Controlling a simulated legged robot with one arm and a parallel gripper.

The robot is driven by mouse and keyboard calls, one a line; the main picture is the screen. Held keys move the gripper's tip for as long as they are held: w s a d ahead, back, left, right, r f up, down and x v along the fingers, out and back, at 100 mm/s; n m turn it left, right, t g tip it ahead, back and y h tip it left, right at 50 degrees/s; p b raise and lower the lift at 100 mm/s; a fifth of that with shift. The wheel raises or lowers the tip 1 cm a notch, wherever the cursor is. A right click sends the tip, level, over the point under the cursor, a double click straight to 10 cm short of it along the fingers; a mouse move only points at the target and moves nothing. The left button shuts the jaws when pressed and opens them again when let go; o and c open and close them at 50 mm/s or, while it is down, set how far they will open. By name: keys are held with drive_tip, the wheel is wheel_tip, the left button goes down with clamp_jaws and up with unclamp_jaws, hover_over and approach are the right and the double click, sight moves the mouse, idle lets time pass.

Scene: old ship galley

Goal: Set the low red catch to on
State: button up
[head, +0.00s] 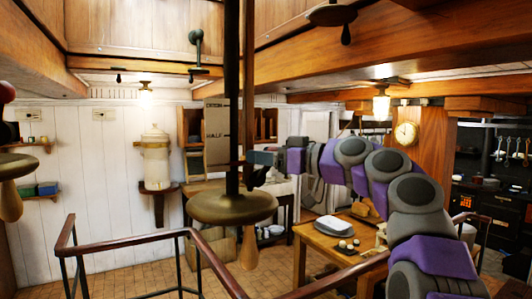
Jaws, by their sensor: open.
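A red rounded knob (6,92) shows at the far left edge, cut off by the frame, above a dark disc. I cannot tell whether it is the low red catch, nor how it is set. My purple and grey arm reaches in from the lower right. My gripper (246,164) is at its far end, open, beside the dark vertical pole near the middle. Its fingers are small and dark against the pole, and I see nothing between them. The red knob is far to the left of my gripper.
A brass disc (232,205) with a hanging wooden handle sits on the pole below my gripper. A similar disc (15,166) is at the left edge. A railing (150,236) crosses the front. A wooden table (325,240) stands beyond it. Beams cross overhead.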

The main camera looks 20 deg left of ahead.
drive_tip(key=shift+d+r, duration=0.25)
drive_tip(key=shift+d, duration=1.1)
drive_tip(key=shift+c, duration=0.5)
drive_tip(key=c, duration=0.3)
drive_tip(key=shift+s+a+f, duration=0.1)
drive_tip(key=shift+a, duration=0.5)
drive_tip(key=c, duration=0.5)
clamp_jaws()
